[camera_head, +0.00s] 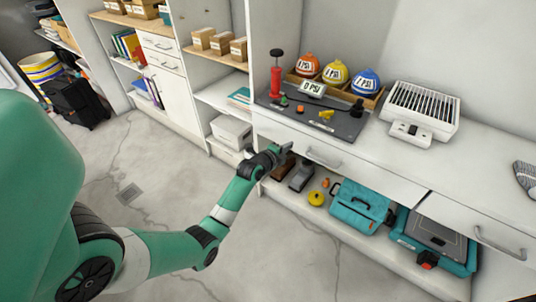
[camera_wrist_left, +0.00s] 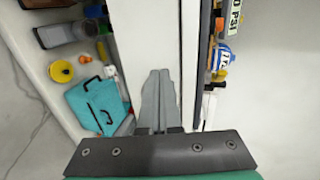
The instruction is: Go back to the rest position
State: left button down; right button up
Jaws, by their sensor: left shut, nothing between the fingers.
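My left arm reaches in from the left in the head view. Its gripper (camera_head: 284,148) is at the front of the white counter, close to the drawer front left of a drawer handle (camera_head: 323,159). In the left wrist view the two grey fingers (camera_wrist_left: 158,100) lie together, shut and empty, in front of a white drawer front (camera_wrist_left: 148,35). I cannot tell whether the fingertips touch it. My right gripper is not in view.
On the counter (camera_head: 455,150) are a grey mat with a red pump (camera_head: 276,80), several coloured balls and a white slatted device (camera_head: 420,108). The lower shelf holds a teal bag (camera_head: 358,207) and a teal case (camera_head: 433,240). The floor (camera_head: 130,165) in front is open.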

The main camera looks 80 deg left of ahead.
pick_arm(q)
jog(key=p+v, duration=0.2)
jog(key=v, duration=0.5)
jog(key=shift+d+r, duration=0.25)
jog(key=shift+r, duration=0.1)
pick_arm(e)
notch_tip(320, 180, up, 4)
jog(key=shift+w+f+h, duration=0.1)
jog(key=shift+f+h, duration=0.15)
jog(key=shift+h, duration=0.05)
pick_arm(q)
jog(key=shift+s, duration=0.1)
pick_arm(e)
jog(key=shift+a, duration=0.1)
